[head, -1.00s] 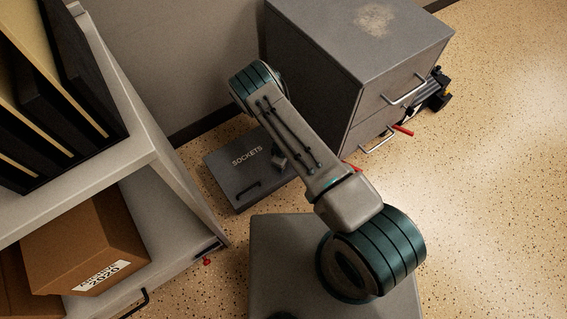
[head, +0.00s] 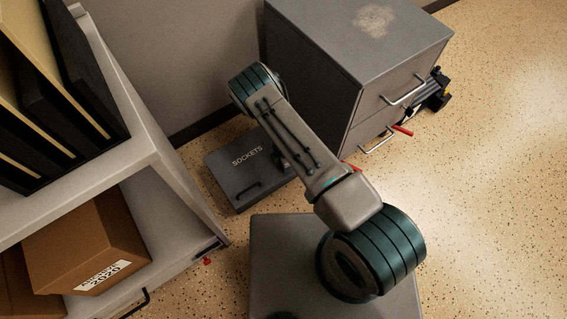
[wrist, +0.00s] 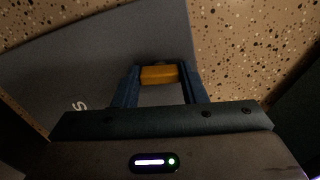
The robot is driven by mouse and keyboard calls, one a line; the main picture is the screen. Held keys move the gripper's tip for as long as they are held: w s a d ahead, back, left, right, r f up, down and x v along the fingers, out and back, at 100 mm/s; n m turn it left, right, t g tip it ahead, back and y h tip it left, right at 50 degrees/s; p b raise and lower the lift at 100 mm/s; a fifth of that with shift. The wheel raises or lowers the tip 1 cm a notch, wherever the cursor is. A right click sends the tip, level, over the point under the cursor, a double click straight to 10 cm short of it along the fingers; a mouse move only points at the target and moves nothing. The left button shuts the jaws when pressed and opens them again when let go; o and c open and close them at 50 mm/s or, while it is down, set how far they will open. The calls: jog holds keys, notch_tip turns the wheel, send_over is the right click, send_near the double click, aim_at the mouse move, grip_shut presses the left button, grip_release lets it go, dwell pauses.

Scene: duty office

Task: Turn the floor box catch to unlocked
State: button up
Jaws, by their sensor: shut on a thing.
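The floor box is a dark grey box marked SOCKETS (head: 240,182), with a black handle on its lid, low on the floor in the head view. Its lid (wrist: 100,50) fills the upper left of the wrist view, with part of a white letter showing. An orange-yellow catch (wrist: 159,75) sits at the lid's edge. My gripper (wrist: 160,78) is shut on the catch, with one blue finger on each side of it. In the head view my arm hides the catch and most of the gripper. I cannot read a locked or unlocked mark.
A grey drawer cabinet (head: 345,60) stands close behind and right of my arm. A shelf unit (head: 175,205) with a cardboard box (head: 85,240) is at left. A red-handled thing (head: 403,130) is by the cabinet. Speckled floor is free at right.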

jog(key=shift+n, duration=1)
jog(key=o, duration=1)
jog(key=shift+r, duration=0.1)
notch_tip(320, 180, up, 14)
jog(key=p, duration=0.5)
jog(key=shift+f, duration=0.2)
